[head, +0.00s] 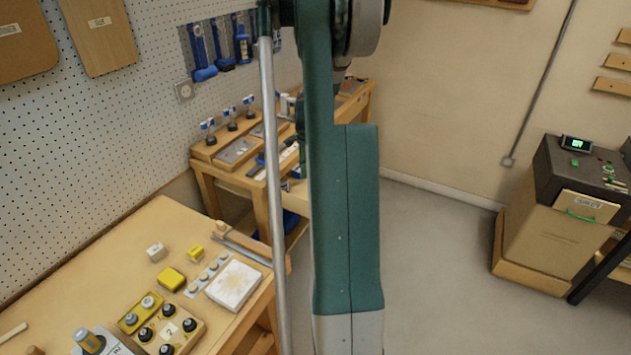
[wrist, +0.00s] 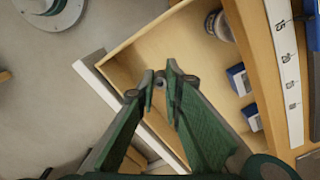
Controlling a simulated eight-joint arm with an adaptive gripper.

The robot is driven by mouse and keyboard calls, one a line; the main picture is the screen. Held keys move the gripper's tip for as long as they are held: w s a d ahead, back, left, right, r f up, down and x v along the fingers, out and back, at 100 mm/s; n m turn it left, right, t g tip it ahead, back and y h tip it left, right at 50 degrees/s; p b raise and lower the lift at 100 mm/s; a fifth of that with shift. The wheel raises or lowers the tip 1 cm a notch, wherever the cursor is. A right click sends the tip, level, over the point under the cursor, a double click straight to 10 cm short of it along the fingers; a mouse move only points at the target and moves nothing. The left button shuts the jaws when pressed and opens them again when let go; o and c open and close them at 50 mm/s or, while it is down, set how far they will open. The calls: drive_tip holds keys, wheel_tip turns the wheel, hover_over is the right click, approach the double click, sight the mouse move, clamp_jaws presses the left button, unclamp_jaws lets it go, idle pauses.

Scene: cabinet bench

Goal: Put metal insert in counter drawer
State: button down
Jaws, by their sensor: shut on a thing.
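In the wrist view, my gripper (wrist: 161,84) is shut on the metal insert (wrist: 160,75), a small grey piece that shows only slightly between the fingertips. The fingertips appear over an open wooden drawer (wrist: 140,48), with its pale floor and side wall in view. I cannot tell how high the insert is above the drawer floor. The drawer holds a round jar (wrist: 219,26) and two blue-and-white boxes (wrist: 238,79) (wrist: 252,117) along its right side. In the head view, my arm hides the gripper and the insert.
A strip with printed numbers (wrist: 287,72) runs along the counter edge right of the drawer. In the head view, a workbench (head: 60,262) with blocks and a knob board stands at left. A side counter (head: 205,172) holds trays and tools.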

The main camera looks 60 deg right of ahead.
drive_tip(key=shift+f, duration=1.3)
drive_tip(key=shift+f+b, duration=0.75)
drive_tip(key=shift+f, duration=2.4)
drive_tip(key=shift+f, duration=0.1)
drive_tip(key=shift+f+b, duration=0.45)
drive_tip(key=shift+f, duration=1.3)
drive_tip(key=shift+f, duration=0.15)
drive_tip(key=c, duration=2.5)
unclamp_jaws()
drive_tip(key=shift+o, duration=0.2)
